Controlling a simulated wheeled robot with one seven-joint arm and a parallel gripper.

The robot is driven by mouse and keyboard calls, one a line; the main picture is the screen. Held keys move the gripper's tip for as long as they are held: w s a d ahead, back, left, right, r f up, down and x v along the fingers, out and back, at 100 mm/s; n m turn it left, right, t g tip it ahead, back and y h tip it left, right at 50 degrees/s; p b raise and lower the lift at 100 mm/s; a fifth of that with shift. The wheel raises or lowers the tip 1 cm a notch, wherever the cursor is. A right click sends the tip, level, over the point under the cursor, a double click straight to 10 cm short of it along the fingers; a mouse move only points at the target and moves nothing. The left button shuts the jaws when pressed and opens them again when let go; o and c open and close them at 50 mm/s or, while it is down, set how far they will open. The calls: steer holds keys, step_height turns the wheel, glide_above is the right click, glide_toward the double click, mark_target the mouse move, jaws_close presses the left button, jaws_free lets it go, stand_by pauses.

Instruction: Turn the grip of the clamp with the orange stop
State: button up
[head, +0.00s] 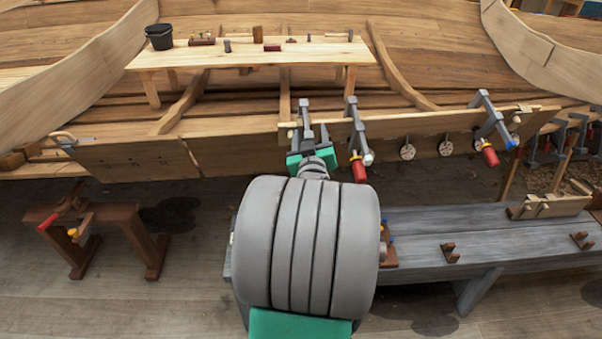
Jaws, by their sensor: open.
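A third grey clamp (491,118) farther right has a red grip and a blue end. I cannot make out a clearly orange stop on these clamps. Whether my fingers touch the first clamp cannot be told.
A wooden bench (335,55) with a black bucket (159,36) and tools stands behind. A grey bench (440,236) is at right. A brown trestle (98,218) at left bears a red-handled tool and a yellow-orange knob (73,233). Floor between trestle and my arm is clear.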

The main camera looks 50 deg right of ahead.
steer(key=shift+s+f+b, duration=0.45)
steer(key=shift+s+f, duration=0.15)
step_height(320, 180, down, 20)
steer(key=b, duration=2)
steer(key=x, duration=0.8)
steer(key=shift+w+a+r, duration=0.1)
steer(key=shift+w+r, duration=0.1)
steer(key=shift+r, duration=0.1)
steer(key=shift+c, duration=0.3)
jaws_close()
